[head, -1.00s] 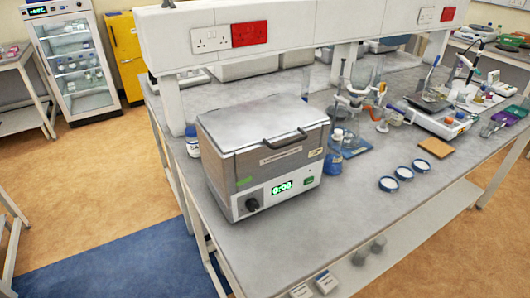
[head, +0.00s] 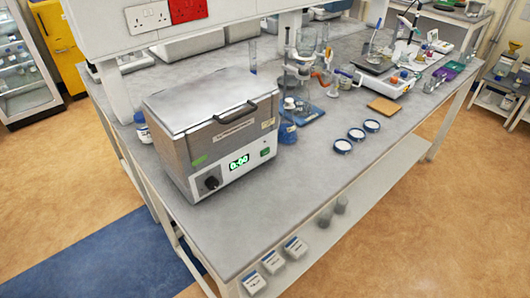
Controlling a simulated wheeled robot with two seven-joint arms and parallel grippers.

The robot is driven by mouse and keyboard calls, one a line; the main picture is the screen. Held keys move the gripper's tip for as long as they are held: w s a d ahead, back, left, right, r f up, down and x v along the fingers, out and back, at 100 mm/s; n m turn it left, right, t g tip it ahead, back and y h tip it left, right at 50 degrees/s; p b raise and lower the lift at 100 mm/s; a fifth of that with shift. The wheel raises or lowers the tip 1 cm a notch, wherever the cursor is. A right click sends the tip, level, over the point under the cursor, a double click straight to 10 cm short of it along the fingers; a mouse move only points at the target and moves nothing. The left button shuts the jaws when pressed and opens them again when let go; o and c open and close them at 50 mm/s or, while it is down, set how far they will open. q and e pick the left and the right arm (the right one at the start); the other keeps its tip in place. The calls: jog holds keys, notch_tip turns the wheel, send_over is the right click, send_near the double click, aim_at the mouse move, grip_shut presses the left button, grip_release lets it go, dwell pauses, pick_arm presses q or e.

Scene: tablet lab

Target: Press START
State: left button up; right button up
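A metal box-shaped machine (head: 215,130) stands on the left end of the grey bench, its lid closed. Its front panel carries a black knob (head: 211,183), a lit green display (head: 239,162) that seems to read 0:00, and a small green button (head: 265,152) right of the display. The lettering on the button is too small to read. A green label (head: 199,161) sits above the knob. Neither of my grippers is in view.
A blue-capped bottle (head: 142,128) stands left of the machine, and a blue flask (head: 287,131) right of it. Three round dishes (head: 357,134) and a brown board (head: 382,105) lie farther right. The bench top (head: 290,185) before the machine is clear. Floor is open in front.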

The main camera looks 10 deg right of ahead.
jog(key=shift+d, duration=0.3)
